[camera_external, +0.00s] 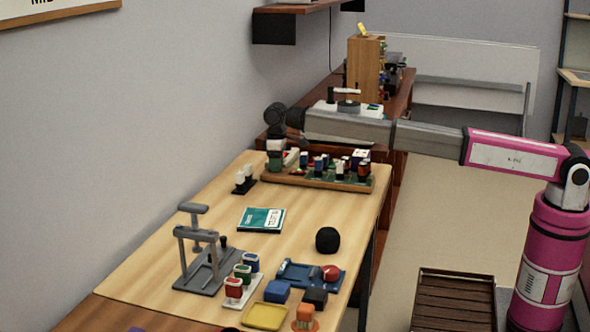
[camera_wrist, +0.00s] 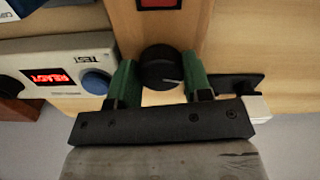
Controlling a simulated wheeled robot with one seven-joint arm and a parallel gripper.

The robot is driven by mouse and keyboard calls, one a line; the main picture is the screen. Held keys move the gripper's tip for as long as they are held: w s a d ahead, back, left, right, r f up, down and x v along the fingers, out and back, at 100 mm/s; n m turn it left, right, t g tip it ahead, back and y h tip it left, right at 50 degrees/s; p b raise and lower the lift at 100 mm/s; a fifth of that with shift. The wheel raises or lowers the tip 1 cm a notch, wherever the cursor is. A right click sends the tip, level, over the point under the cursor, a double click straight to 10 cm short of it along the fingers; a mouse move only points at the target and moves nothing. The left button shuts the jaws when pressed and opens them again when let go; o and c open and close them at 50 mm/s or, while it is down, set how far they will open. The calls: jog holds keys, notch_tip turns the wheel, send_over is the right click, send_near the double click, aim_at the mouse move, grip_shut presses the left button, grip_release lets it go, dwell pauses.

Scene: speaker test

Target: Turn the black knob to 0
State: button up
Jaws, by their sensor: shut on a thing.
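The black knob (camera_wrist: 160,68) is round and sits on a light wooden panel in the wrist view. A short white pointer line on it points toward the right finger in that picture. My gripper (camera_wrist: 158,63) has two green fingers, one on each side of the knob, and is shut on it. Any scale or the 0 mark around the knob cannot be made out. In the external view my gripper (camera_external: 275,150) hangs down at the far left end of the table, and the knob cannot be made out there.
A white box (camera_wrist: 50,62) with a red READY display and a blue TEST button (camera_wrist: 96,82) stands left of the knob. A dark-framed red panel (camera_wrist: 158,3) lies above it. A wooden tray (camera_external: 310,183) with several small parts stands close to my gripper.

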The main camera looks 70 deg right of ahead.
jog(key=o, duration=0.7)
jog(key=shift+c, duration=0.2)
jog(key=shift+r, duration=0.1)
notch_tip(320, 180, up, 11)
jog(key=shift+a, duration=0.1)
